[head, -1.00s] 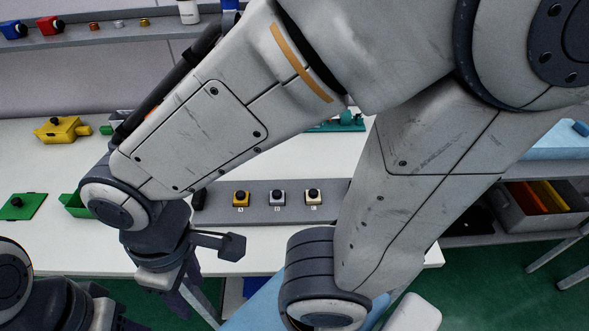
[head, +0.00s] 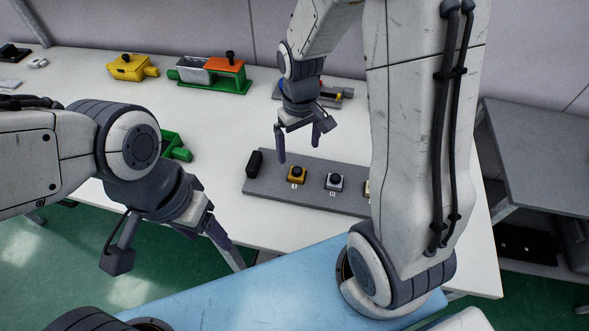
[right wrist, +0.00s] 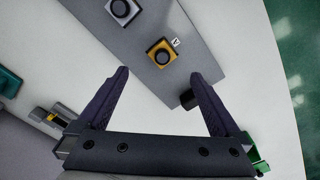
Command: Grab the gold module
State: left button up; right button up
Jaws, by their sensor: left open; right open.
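The gold module (head: 297,175) is a small gold block with a black round knob. It sits on a grey board (head: 262,189) beside a label A. In the right wrist view the gold module (right wrist: 161,53) appears just beyond the fingertips, roughly centred between them. My right gripper (head: 299,145) is open and empty, pointing down above the board's back edge by the gold module; it also shows in the right wrist view (right wrist: 159,72). My left gripper (head: 175,258) is open and empty, in front of the table's front edge.
A silver module (head: 335,182) stands right of the gold one. A third, pale yellow module (head: 367,188) is mostly hidden by my right arm. A black block (head: 254,163) sits at the board's left end. Yellow, green and orange fixtures (head: 226,72) stand at the back.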

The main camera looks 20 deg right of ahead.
aim_at(297, 170)
jog(key=f, duration=0.4)
jog(key=f+p, duration=0.1)
jog(key=f, duration=0.3)
jog(key=shift+a+f, duration=0.2)
jog(key=shift+f, duration=0.2)
jog(key=c, duration=1.4)
jog(key=shift+r, duration=0.1)
